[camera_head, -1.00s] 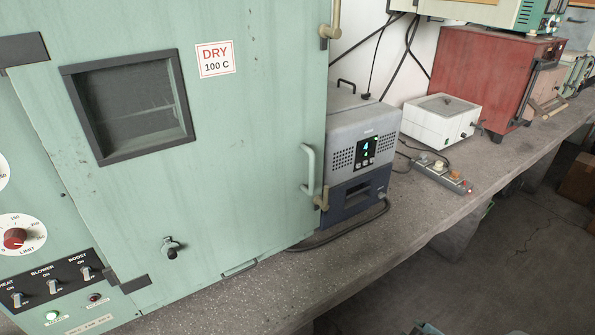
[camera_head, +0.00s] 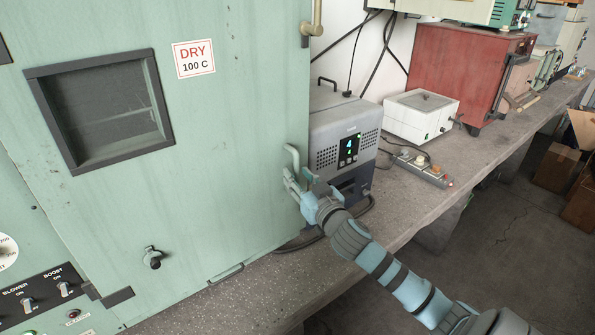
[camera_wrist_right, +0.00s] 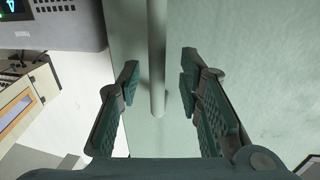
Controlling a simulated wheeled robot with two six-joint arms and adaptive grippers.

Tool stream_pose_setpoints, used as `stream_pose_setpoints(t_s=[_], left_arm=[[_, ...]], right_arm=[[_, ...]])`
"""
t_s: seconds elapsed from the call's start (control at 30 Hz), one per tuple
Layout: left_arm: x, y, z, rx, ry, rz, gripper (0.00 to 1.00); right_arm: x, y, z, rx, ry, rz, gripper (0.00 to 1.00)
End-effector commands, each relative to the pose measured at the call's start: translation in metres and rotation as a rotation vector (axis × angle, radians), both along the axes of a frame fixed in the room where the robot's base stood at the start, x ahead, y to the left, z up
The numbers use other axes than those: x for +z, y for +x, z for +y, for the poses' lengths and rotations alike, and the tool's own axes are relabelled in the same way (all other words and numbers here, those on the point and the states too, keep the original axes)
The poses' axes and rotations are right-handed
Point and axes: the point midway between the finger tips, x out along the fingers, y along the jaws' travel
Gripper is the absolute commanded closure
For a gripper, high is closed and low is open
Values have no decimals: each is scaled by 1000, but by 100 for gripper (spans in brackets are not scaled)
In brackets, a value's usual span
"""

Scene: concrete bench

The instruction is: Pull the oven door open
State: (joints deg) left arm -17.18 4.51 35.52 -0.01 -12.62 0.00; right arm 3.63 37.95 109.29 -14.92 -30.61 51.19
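The oven (camera_head: 230,130) is a large pale green cabinet on the left, and its door, with a dark window (camera_head: 105,112) and a "DRY 100 C" label, looks shut. The door's handle (camera_head: 291,155) is a light green upright bar near the right edge. My right gripper (camera_head: 290,180) is at the handle's lower part. In the right wrist view, the gripper (camera_wrist_right: 158,85) is open, with the handle bar (camera_wrist_right: 157,60) between its two fingers and a gap showing on each side. My left gripper is in no view.
A grey-blue device (camera_head: 345,140) stands close to the right of the oven. A white box (camera_head: 421,115), a power strip (camera_head: 424,170) and a red furnace (camera_head: 465,70) are farther along the bench (camera_head: 470,170). The floor (camera_head: 490,225) in front is mostly clear.

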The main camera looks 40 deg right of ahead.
Motion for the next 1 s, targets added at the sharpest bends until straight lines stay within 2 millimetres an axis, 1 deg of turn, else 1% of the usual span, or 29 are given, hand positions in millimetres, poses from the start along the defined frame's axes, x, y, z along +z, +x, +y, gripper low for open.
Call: stream_pose_setpoints(t_s=[0.03, 0.1, 0.2, 0.43, 0.47, 0.6, 0.67, 0.9, 0.93, 1.0], left_arm=[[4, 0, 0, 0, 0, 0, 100], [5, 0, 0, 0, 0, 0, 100], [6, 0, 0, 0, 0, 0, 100], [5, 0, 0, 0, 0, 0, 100], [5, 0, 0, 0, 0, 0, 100], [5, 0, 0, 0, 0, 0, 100], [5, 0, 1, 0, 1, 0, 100], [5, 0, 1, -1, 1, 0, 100], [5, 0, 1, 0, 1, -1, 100], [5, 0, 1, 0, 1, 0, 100]], right_arm=[[2, 8, -3, -3, 1, 1, 67], [1, 16, -5, -3, 0, 1, 67], [0, 23, -6, -2, -1, 2, 67], [0, 24, -6, -1, -3, 2, 67], [0, 24, -7, -1, -3, 2, 68], [0, 24, -7, -2, -3, 2, 91], [0, 24, -7, -2, -3, 2, 100], [0, 24, -7, -2, -3, 2, 100], [0, 24, -14, -3, -5, 3, 100], [0, 23, -10, -5, -3, 2, 100]])
